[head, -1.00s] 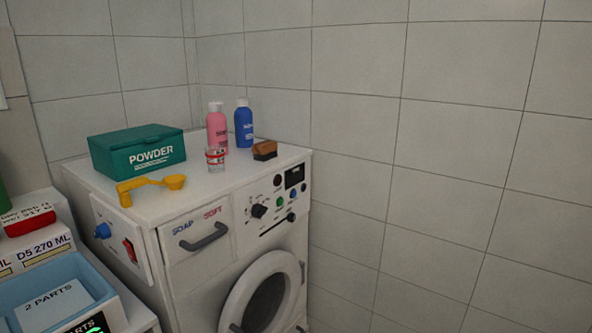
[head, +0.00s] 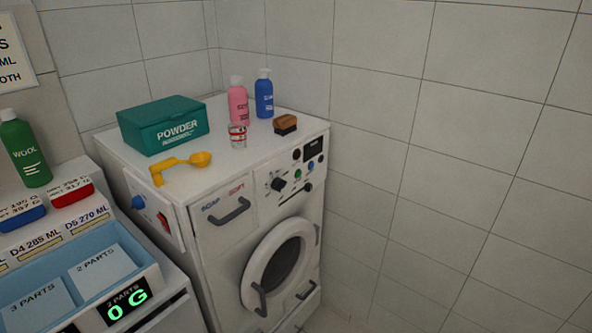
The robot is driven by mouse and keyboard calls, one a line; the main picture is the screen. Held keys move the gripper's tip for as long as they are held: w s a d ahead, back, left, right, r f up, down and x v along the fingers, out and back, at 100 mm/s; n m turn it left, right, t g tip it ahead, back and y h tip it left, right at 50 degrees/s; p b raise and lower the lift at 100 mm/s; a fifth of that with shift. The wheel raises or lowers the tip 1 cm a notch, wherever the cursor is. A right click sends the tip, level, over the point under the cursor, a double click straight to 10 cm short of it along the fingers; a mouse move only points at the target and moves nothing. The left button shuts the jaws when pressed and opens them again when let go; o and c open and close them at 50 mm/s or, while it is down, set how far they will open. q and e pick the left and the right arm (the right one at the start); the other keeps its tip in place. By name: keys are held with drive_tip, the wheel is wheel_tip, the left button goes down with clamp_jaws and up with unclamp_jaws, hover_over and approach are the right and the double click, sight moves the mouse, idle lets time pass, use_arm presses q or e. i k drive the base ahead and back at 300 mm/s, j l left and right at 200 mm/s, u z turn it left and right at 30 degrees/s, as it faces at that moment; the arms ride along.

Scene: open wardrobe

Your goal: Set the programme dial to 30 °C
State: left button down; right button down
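The washing machine (head: 228,268) stands in the tiled corner. Its control panel (head: 268,209) is at the upper right of the front. The programme dial (head: 278,184) appears to be the large black knob on this panel; its marks are too small to read. Green and blue buttons and a dark display (head: 313,149) are beside it. The drawer marked SOAP and SOFT (head: 226,222) is shut, left of the panel. The round door (head: 278,262) looks shut. Neither of my grippers is in view.
On top of the machine are a green POWDER box (head: 163,128), a yellow scoop (head: 181,167), a small cup (head: 238,136), a pink bottle (head: 238,103), a blue bottle (head: 264,96) and a brush (head: 285,124). A scale reading 0 G (head: 127,306) and a green WOOL bottle (head: 23,150) are at left.

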sight(279, 184)
drive_tip(key=i+l, duration=0.15)
drive_tip(key=i, duration=0.35)
drive_tip(key=i+l+u, duration=0.1)
drive_tip(key=i, duration=0.45)
drive_tip(key=l, duration=0.1)
